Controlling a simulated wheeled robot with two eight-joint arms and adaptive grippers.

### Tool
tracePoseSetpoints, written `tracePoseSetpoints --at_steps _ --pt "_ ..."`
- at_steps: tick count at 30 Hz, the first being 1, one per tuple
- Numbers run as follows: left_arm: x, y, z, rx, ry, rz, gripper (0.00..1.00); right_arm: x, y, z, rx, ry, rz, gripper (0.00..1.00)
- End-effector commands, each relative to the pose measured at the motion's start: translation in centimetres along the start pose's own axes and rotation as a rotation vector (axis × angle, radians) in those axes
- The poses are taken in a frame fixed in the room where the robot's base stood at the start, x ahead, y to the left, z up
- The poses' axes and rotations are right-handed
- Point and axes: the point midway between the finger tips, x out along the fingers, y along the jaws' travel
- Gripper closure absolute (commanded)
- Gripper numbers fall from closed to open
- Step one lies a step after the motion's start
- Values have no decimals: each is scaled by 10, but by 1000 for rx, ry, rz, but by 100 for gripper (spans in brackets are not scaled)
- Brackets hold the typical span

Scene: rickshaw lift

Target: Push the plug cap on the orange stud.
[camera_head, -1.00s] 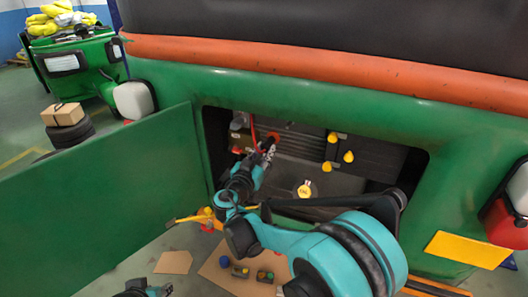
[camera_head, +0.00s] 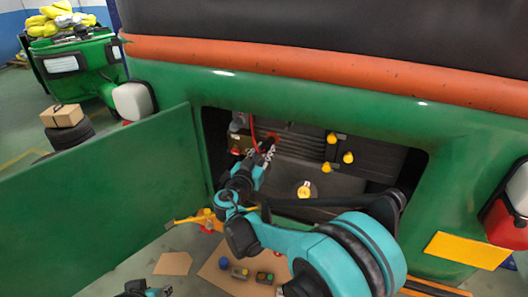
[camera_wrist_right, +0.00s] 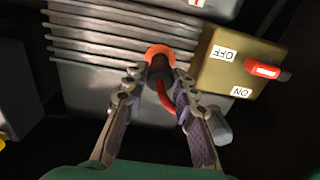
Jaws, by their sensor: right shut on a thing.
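The orange stud (camera_wrist_right: 158,50) shows as an orange ring against the ribbed grey housing in the right wrist view. The dark plug cap (camera_wrist_right: 160,68), with a red cable bending down from it, sits at the ring and covers its middle. I cannot tell how far on it is. My right gripper (camera_wrist_right: 159,78) has one finger on each side of the cap and is shut on it. In the head view my right gripper (camera_head: 265,151) reaches into the open compartment near the orange spot. My left gripper (camera_head: 145,290) is barely in view at the bottom edge.
A switch box (camera_wrist_right: 238,62) with a red lever and ON/OFF labels stands right of the cap. Yellow knobs (camera_head: 332,138) and a yellow-topped cap (camera_head: 304,190) lie to the right in the compartment. The green door (camera_head: 100,205) hangs open at the left.

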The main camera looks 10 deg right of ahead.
Motion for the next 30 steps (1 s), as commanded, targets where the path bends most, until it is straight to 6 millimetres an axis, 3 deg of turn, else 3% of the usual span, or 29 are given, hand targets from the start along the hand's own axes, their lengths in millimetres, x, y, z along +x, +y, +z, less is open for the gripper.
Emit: tracePoseSetpoints --at_steps 24,25,27,30 --pt "0 0 0 0 0 0 67 5 0 0 0 0 0 99" --pt "0 0 0 0 0 0 67 5 0 0 0 0 0 66" --pt "0 0 0 0 0 0 67 5 0 0 0 0 0 50" --pt "0 0 0 0 0 0 67 5 0 0 0 0 0 50"
